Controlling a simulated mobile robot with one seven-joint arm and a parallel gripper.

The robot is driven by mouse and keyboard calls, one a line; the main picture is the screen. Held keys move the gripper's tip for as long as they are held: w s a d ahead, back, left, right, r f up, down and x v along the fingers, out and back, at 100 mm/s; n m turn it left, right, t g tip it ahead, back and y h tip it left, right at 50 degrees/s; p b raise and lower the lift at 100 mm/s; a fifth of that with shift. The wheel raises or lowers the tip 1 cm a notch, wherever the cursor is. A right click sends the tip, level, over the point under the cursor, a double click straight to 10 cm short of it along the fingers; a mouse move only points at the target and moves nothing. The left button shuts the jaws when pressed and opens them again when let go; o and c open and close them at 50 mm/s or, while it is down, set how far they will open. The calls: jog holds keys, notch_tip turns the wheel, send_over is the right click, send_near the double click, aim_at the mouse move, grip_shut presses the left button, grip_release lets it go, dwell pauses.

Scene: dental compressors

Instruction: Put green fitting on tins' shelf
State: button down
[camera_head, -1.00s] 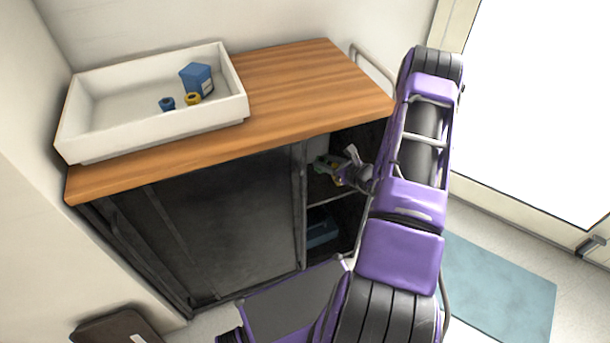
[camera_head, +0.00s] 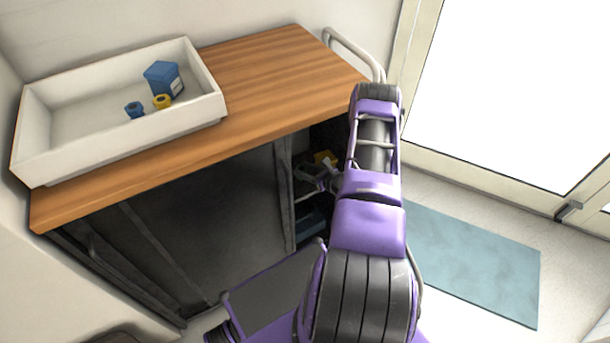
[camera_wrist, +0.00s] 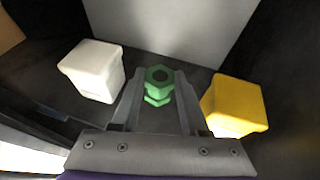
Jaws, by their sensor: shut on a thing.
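The green fitting (camera_wrist: 158,84) is between the fingertips of my gripper (camera_wrist: 156,98) in the wrist view. My gripper is shut on it. A white tin (camera_wrist: 93,72) stands to the left of the fitting and a yellow tin (camera_wrist: 234,104) to the right, both on a dark shelf (camera_wrist: 193,77) inside the cabinet. I cannot tell whether the fitting touches the shelf. In the head view my gripper (camera_head: 312,178) reaches into the open right side of the cabinet. The yellow tin (camera_head: 325,158) shows there just behind it. The fitting is not clear in that view.
A white tray (camera_head: 60,159) on the wooden top (camera_head: 262,72) holds a blue box (camera_head: 163,79), a blue fitting (camera_head: 134,110) and a yellow fitting (camera_head: 162,101). A dark panel (camera_head: 205,225) covers the cabinet's left part. A blue bin (camera_head: 310,222) sits on a lower level.

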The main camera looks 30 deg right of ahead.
jog(key=shift+f, duration=1.1)
jog(key=shift+f+b, duration=0.25)
jog(key=shift+b, duration=0.1)
jog(key=shift+c, duration=2.1)
grip_release()
jog(key=shift+r, duration=0.1)
jog(key=shift+r+p, duration=0.25)
jog(key=shift+p, duration=0.1)
jog(key=p+v, duration=0.1)
jog(key=v, duration=1.1)
